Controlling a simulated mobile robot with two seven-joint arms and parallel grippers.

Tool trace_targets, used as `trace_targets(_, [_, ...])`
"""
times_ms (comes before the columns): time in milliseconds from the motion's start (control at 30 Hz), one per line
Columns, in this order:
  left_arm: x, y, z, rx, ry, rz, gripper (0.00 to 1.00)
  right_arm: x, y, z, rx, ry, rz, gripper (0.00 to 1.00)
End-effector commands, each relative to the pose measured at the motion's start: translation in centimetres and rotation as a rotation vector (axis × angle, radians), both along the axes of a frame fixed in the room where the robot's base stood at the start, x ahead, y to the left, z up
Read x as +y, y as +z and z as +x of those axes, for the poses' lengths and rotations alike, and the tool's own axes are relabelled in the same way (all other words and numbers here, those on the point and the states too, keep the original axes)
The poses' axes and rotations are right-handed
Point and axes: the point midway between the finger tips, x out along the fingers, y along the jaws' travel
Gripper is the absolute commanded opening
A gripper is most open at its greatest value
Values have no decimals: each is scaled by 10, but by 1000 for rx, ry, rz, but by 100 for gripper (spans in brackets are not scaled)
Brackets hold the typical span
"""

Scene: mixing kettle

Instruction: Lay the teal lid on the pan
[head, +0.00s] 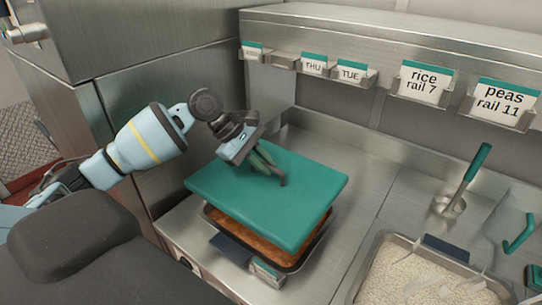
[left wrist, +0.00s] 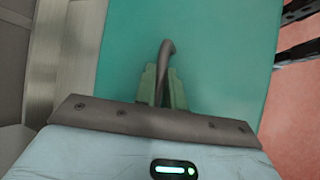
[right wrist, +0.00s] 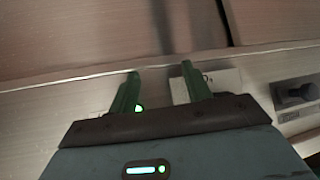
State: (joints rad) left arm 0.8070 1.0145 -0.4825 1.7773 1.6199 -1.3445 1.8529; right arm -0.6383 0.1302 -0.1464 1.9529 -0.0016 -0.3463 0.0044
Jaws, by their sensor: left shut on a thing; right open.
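The teal lid (head: 300,195) is a flat rectangle over the pan in the head view, and it also fills much of the left wrist view (left wrist: 220,60). My left gripper (head: 270,165) is shut on the lid's dark handle (left wrist: 165,65). The pan (head: 322,232) has a dark rim and orange-brown food in it. Its front strip shows below the lid, and the rest is hidden. The lid looks raised a little above the pan and shifted toward the back. My right gripper (right wrist: 158,75) is open and empty, facing a metal front; it is outside the head view.
A tray of rice (head: 400,270) with a scoop stands at the right. A teal-handled utensil (head: 475,165) stands in a holder behind it. A rail with labels such as rice (head: 425,82) and peas (head: 505,98) runs along the back. A steel cabinet (head: 130,45) stands at the left.

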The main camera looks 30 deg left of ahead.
Motion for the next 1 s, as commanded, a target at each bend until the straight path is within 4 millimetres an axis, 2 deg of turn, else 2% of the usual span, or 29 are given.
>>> trace_targets(267, [0, 0, 1, -1, 0, -1, 0, 0, -1, 0, 3, 0, 1, 49])
trace_targets(567, [-1, -13, 3, 5, 0, -1, 0, 2, -14, -3, 30, -3, 4, 49])
trace_targets(1000, [-5, -40, 8, 5, -7, 0, 0, 8, -43, -28, 101, -10, 21, 49])
